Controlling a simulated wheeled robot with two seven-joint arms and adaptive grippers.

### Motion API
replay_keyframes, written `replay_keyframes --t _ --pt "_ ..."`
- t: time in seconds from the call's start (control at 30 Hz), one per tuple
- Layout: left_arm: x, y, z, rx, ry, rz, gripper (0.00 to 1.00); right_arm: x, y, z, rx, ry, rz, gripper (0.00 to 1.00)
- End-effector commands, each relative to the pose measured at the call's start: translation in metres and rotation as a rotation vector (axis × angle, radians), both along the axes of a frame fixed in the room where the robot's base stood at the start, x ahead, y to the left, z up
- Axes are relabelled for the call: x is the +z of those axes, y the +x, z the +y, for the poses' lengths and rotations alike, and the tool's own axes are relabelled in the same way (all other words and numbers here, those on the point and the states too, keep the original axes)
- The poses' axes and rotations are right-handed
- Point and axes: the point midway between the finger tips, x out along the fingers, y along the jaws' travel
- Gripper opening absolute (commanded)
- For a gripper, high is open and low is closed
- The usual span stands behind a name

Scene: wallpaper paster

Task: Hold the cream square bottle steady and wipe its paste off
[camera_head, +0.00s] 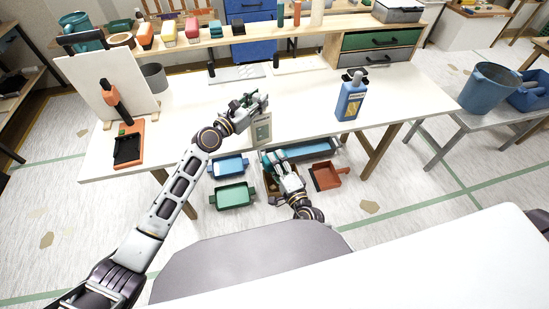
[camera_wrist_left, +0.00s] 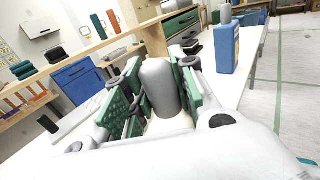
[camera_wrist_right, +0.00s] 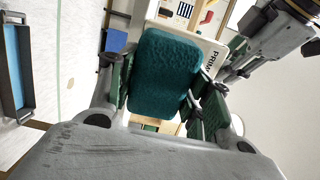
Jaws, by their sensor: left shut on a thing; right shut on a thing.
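My left gripper (camera_head: 250,104) is shut on the grey cap end of the cream square bottle (camera_head: 262,129), at the front edge of the white table. In the left wrist view the grey cap (camera_wrist_left: 160,86) is between the green-padded fingers. My right gripper (camera_head: 277,166) is shut on a teal sponge (camera_wrist_right: 160,72), below and in front of the bottle. In the right wrist view the bottle's printed face (camera_wrist_right: 203,47) shows behind the sponge, which hides part of it. I cannot tell whether sponge and bottle touch. I cannot make out paste on the bottle.
A blue bottle (camera_head: 349,98) stands on the table (camera_head: 405,92) to the right. Blue (camera_head: 229,166), green (camera_head: 232,195) and red (camera_head: 327,177) trays are below the table's front edge. An easel-like board (camera_head: 112,83) stands at the left. The table between is mostly clear.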

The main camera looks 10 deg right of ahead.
Motion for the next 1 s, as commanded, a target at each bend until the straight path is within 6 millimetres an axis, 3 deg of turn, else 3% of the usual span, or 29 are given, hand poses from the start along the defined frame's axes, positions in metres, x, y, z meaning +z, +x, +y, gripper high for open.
replay_keyframes --t 0.6,1.0 --pt "-0.005 -0.001 0.000 -0.002 0.005 0.007 0.00 -0.001 0.000 -0.003 -0.006 0.001 -0.009 0.24" --pt "-0.005 -0.001 0.000 -0.002 0.005 0.007 0.00 0.000 0.021 0.001 -0.007 0.002 -0.011 0.24"
